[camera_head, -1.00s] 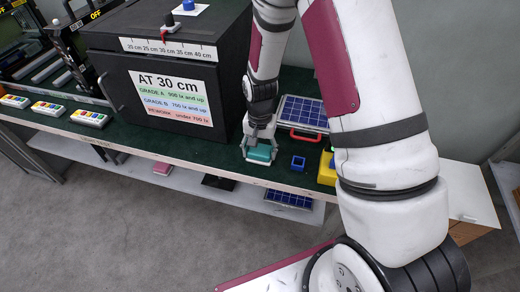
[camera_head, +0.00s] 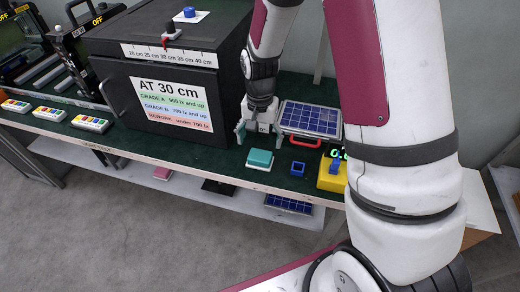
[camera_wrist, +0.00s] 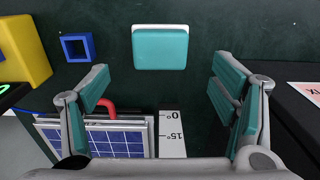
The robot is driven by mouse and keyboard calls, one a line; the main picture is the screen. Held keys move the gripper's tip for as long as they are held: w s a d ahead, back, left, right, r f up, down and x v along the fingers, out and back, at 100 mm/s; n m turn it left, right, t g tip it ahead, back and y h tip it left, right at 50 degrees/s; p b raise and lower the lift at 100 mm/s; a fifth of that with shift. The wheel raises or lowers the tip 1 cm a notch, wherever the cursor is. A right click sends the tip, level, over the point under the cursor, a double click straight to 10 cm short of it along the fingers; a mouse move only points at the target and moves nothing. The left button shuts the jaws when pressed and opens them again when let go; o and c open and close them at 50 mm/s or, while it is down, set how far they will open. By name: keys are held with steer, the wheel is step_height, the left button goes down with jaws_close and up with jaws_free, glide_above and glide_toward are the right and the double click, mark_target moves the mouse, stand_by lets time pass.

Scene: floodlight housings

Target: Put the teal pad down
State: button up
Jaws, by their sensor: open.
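The teal pad (camera_head: 260,158) has a pale underside and lies flat on the dark green bench top, near its front edge. In the wrist view the pad (camera_wrist: 160,48) lies beyond my fingertips, apart from them. My gripper (camera_head: 258,128) is open and empty, behind the pad in the head view. In the wrist view both fingers of my gripper (camera_wrist: 166,85) are spread wide, with only bare green surface and a white angle scale (camera_wrist: 171,135) between them.
A solar panel (camera_head: 311,118) with a red handle (camera_head: 305,142) stands right of my gripper. A blue square frame (camera_head: 298,168) and a yellow device (camera_head: 331,172) are right of the pad. A large black box (camera_head: 160,75) is at left. Bare bench surrounds the pad.

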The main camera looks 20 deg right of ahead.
step_height(320, 180, up, 4)
step_height(320, 180, up, 9)
steer(key=n+t, duration=0.1)
steer(key=n, duration=0.1)
glide_above(260, 156)
steer(key=s, duration=0.4)
steer(key=s+r+n+t, duration=0.1)
steer(key=s+r, duration=0.5)
steer(key=r, duration=0.1)
steer(key=s+r+n+t, duration=0.1)
steer(key=s+r+n, duration=0.1)
steer(key=s, duration=0.5)
steer(key=s+r+n, duration=0.2)
steer(key=s+r, duration=0.1)
steer(key=s, duration=0.5)
steer(key=shift+d+r+t, duration=0.2)
steer(key=shift+r+t, duration=0.1)
steer(key=shift+t, duration=0.1)
steer(key=shift+r+p, duration=0.8)
steer(key=shift+r, duration=0.15)
